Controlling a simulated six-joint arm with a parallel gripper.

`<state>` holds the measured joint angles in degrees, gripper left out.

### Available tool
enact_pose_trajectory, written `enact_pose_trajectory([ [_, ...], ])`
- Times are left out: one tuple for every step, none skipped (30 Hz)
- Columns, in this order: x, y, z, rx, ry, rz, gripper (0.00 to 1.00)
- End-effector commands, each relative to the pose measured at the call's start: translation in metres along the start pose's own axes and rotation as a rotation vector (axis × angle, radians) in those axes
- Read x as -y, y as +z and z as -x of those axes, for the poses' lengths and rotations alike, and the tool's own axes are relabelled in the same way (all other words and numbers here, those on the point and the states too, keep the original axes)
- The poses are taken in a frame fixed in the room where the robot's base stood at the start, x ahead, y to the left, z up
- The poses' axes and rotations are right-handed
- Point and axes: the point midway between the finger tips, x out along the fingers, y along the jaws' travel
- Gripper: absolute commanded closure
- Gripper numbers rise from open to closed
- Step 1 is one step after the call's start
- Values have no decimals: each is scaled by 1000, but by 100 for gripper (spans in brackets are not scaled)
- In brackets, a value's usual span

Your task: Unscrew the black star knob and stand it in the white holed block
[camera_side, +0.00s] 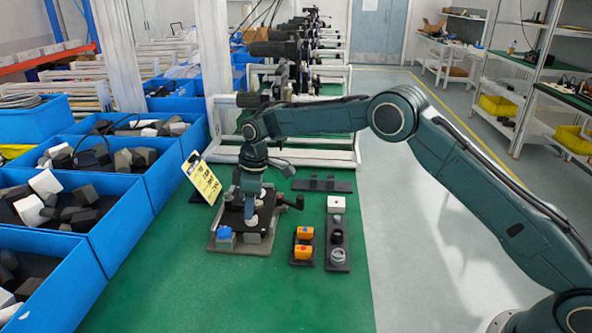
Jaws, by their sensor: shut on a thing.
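My gripper (250,208) points down over the dark fixture plate (228,222) on the green table. It is shut on a small dark thing low over the plate, which looks like the black star knob. The fingers mostly hide it, and I cannot tell whether it still touches its thread. The white holed block (336,204) stands to the right of the fixture, at the far end of a dark strip (337,268). Its hole is too small to make out clearly.
A blue knob (225,234) sits at the fixture's front left, and a black handle (294,202) sticks out to its right. Orange blocks (303,252) stand in a dark holder. A yellow label card (202,178) leans behind left. Blue bins (110,200) line the left. The front table is clear.

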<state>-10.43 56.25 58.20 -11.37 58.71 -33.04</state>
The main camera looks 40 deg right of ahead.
Motion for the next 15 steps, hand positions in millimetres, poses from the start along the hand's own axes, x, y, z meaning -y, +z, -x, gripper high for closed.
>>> enact_pose_trajectory([
  [-1,2,-2,3,-8,38,97],
  [-1,2,-2,3,-13,67,97],
  [-1,2,-2,4,-19,106,97],
  [-1,2,-2,4,-24,136,97],
  [-1,2,-2,4,-28,166,97],
  [-1,2,-2,3,-34,206,97],
  [0,2,-2,4,-35,209,97],
  [0,2,-2,4,-34,206,97],
  [0,1,-2,3,-34,205,97],
  [0,1,-1,4,-34,204,97],
  [0,1,-1,3,-34,204,97],
  [0,1,0,3,-34,204,97],
  [0,1,0,3,-34,203,97],
  [0,1,1,3,-33,203,97],
  [0,1,2,3,-33,203,97],
])
